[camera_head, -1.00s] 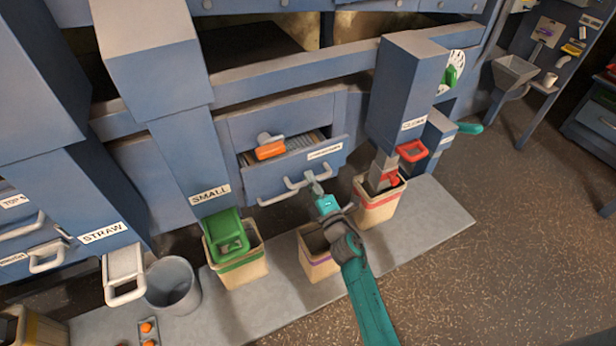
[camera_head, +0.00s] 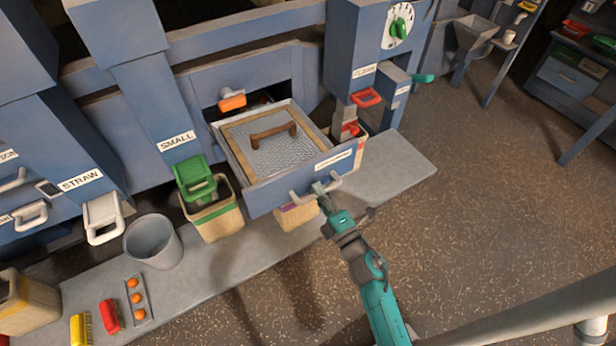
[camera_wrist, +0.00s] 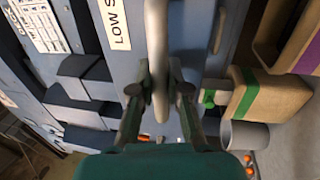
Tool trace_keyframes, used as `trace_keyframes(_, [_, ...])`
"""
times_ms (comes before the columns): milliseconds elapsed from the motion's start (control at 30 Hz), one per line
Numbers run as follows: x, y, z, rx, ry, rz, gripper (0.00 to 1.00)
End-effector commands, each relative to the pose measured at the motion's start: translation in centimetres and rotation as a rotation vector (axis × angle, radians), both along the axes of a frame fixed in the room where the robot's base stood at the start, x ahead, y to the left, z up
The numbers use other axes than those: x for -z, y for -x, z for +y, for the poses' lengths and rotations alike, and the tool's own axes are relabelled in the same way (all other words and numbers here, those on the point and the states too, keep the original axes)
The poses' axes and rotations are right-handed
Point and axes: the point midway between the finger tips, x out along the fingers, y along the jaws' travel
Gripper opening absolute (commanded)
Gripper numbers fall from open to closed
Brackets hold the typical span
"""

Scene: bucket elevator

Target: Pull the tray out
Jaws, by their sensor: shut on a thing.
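The tray is a blue-grey drawer (camera_head: 275,194) pulled well out of the machine's opening, with a white label on its front. Inside it lies a wood-framed mesh screen (camera_head: 262,153) with a brown handle across the middle. My gripper (camera_head: 322,190) is shut on the pale bar handle (camera_head: 336,182) of the drawer front. The wrist view also shows the handle bar (camera_wrist: 157,50) between the two fingers of my gripper (camera_wrist: 158,97). The back end of the tray is partly hidden in the opening.
A purple-striped bin (camera_head: 297,216) stands partly hidden under the drawer. A green-striped bin (camera_head: 218,222) is to its left, then a grey bucket (camera_head: 152,243). An orange-handled part (camera_head: 232,100) hangs above the tray. Open floor lies to the right.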

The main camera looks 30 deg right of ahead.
Motion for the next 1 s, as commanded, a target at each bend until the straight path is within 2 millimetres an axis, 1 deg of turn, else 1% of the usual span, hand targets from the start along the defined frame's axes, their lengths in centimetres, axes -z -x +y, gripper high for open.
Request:
trace_keyframes(33, [0.2, 1.2, -0.1, 0.003, -0.002, 0.004, 0.0])
trace_keyframes(100, [0.2, 2.4, 0.0, 0.003, -0.002, 0.004, 0.0])
trace_keyframes(200, [0.2, 3.8, -0.1, 0.003, -0.002, 0.004, 0.0])
trace_keyframes(333, [0.1, 5.1, -0.1, 0.002, 0.0, 0.003, 0.0])
trace_keyframes(533, [0.1, 5.9, 0.0, 0.0, 0.0, 0.002, 0.0])
trace_keyframes(867, [0.1, 6.0, 0.0, 0.0, 0.0, 0.002, 0.0])
trace_keyframes(900, [0.1, 6.0, 0.0, 0.0, 0.0, 0.002, 0.17])
trace_keyframes(1000, [0.1, 6.0, 0.0, 0.0, 0.0, 0.002, 0.41])
